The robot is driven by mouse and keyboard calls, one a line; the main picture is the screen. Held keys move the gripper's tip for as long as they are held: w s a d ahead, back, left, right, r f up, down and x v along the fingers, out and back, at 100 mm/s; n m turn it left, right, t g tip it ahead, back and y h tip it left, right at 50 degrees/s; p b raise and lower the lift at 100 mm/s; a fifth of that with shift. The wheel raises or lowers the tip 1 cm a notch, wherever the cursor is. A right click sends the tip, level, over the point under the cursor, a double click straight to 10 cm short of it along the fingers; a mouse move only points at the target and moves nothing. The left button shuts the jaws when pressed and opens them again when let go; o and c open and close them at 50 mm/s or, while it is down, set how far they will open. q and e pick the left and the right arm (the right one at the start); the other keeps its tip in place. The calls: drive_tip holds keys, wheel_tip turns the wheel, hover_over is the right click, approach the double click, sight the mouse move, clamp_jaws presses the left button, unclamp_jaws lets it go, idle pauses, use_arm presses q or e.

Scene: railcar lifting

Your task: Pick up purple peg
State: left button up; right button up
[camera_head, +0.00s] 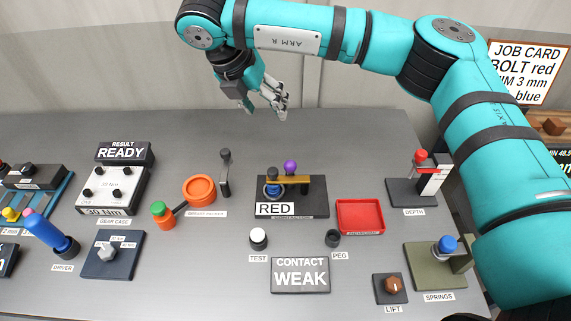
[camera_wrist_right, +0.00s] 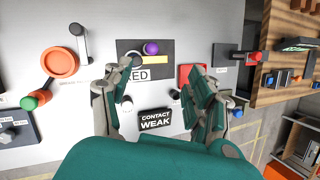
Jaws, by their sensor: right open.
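A purple round-topped piece (camera_head: 290,167) stands at the back of the dark block marked RED (camera_head: 315,205), behind a yellow bar. The purple top also shows in the right wrist view (camera_wrist_right: 151,48), above the gap between my fingers. A small black cylinder (camera_head: 332,238) stands by the label PEG, in front of the red tray. My right gripper (camera_head: 264,103) is open and empty, high above the back of the table, apart from the purple piece. Its spread fingers show in the wrist view (camera_wrist_right: 160,82). My left gripper is not in view.
A black upright lever (camera_head: 225,172) stands left of the RED block. A red tray (camera_head: 360,216) lies to its right. The CONTACT WEAK sign (camera_head: 300,275) is in front. The back of the table is clear.

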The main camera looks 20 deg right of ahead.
wheel_tip(320, 180, down, 5)
drive_tip(key=b, duration=0.4)
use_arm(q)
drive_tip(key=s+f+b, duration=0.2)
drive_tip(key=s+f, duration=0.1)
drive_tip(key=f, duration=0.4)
use_arm(e)
drive_tip(key=p, duration=0.2)
approach(289, 162)
drive_tip(key=p+x, duration=0.6)
drive_tip(key=x, duration=0.3)
drive_tip(key=shift+w+d+f, duration=0.1)
drive_tip(key=shift+d+f, duration=0.05)
drive_tip(key=shift+f, duration=0.15)
drive_tip(key=shift+w+d+f, duration=0.1)
drive_tip(key=shift+f, duration=0.25)
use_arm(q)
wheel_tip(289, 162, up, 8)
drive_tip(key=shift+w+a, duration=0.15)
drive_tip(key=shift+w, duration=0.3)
use_arm(e)
drive_tip(key=shift+c, duration=0.4)
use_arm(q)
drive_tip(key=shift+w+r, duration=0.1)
use_arm(e)
clamp_jaws()
